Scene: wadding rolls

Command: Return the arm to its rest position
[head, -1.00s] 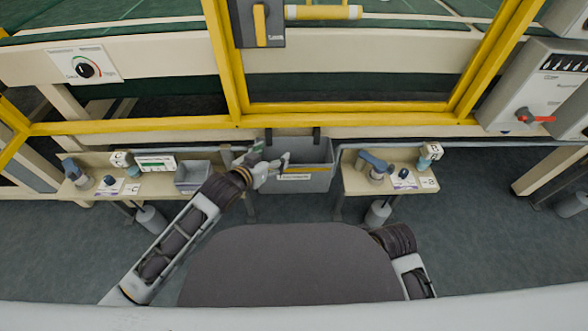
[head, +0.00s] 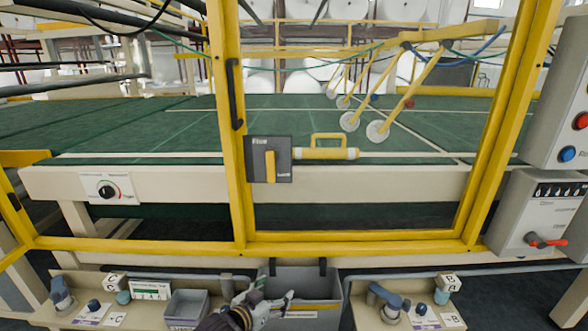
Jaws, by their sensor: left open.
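My left gripper (head: 268,303) shows at the bottom middle of the head view, in front of the grey bin (head: 330,287) that hangs below the yellow frame. Its fingers are apart and I see nothing between them. Only the wrist end of the left arm shows; the rest is cut off by the lower edge. My right arm and gripper are out of view.
A left shelf (head: 150,313) holds a small grey tray (head: 187,307), a display and knobs. A right shelf (head: 405,316) holds a blue-grey device (head: 388,297). A yellow guard frame (head: 245,215) stands ahead, with a green conveyor (head: 390,128) behind it. A control box (head: 535,215) is at right.

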